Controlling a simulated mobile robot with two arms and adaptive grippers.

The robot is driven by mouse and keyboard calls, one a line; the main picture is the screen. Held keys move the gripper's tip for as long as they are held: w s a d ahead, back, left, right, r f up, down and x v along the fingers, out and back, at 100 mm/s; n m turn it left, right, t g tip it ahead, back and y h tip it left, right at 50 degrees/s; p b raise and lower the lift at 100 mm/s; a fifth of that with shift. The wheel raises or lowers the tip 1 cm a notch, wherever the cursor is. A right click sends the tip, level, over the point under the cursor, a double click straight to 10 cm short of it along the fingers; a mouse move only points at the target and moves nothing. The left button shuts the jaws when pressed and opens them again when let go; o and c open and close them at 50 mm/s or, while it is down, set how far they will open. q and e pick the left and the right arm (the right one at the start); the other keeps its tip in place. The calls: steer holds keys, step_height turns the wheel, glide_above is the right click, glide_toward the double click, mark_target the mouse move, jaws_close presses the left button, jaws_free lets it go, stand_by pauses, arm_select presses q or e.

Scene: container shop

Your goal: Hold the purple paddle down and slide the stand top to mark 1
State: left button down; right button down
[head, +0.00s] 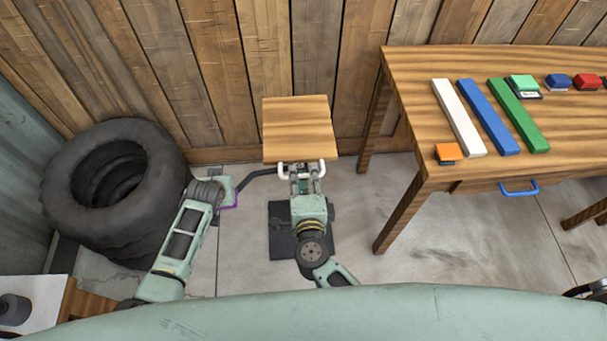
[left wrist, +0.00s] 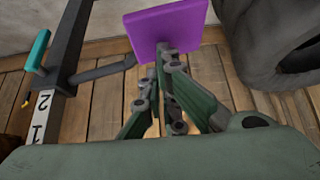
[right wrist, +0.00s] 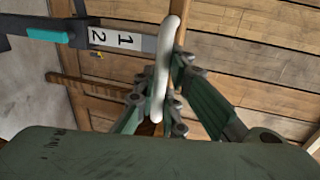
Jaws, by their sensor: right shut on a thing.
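The stand has a wooden top (head: 298,125), a white handle (head: 284,172) and a dark base (head: 283,238). The purple paddle (head: 234,200) sits on a dark arm at the stand's left; it fills the top of the left wrist view (left wrist: 180,25). My left gripper (head: 226,190) is shut, its fingertips at the paddle; contact is hard to judge. My right gripper (head: 302,172) is shut on the white handle, also in the right wrist view (right wrist: 166,75). Labels 1 and 2 show on the post (right wrist: 115,38), with a teal piece (right wrist: 48,35) beside label 2.
A wooden table (head: 400,100) with coloured bars and small blocks stands at the right. Stacked black tires (head: 110,185) stand at the left. A plank wall (head: 365,60) is close behind the stand. Grey floor (head: 410,240) is clear between stand and table.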

stand_by(0.4)
step_height(320, 180, down, 6)
stand_by(0.4)
steer(key=c, duration=1.8)
jaws_free()
steer(key=shift+s, duration=0.1)
steer(key=v, duration=1.2)
